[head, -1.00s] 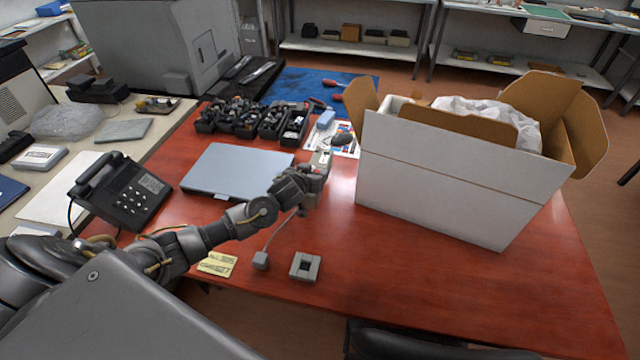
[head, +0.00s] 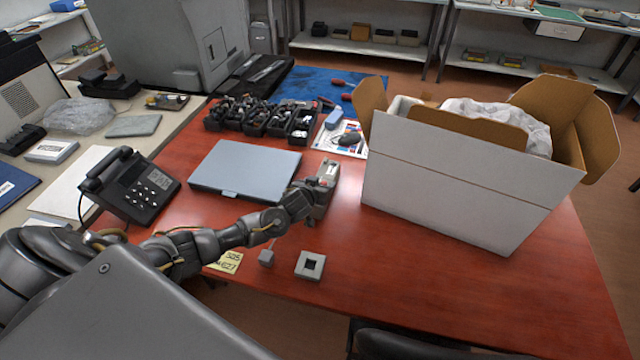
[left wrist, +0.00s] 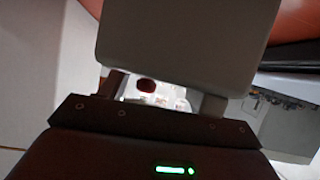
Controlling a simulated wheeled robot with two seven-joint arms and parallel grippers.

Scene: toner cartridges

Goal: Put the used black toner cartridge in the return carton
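The return carton (head: 455,195), white with brown open flaps, stands on the right of the red table. My left gripper (head: 326,178) is left of the carton, apart from it, above the table near the laptop. In the left wrist view a large grey block (left wrist: 185,45) covers the fingertips of my left gripper (left wrist: 165,98). A bright gap shows between its fingers, but I cannot tell whether the block is held. I cannot single out the used black cartridge; long dark items (head: 262,75) lie beside the grey machine. My right gripper is not in view.
A closed grey laptop (head: 245,168), a black phone (head: 130,185), parts bins (head: 262,115) and a dark rounded object (head: 349,139) on a printed sheet surround my left arm. The table in front of the carton is clear.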

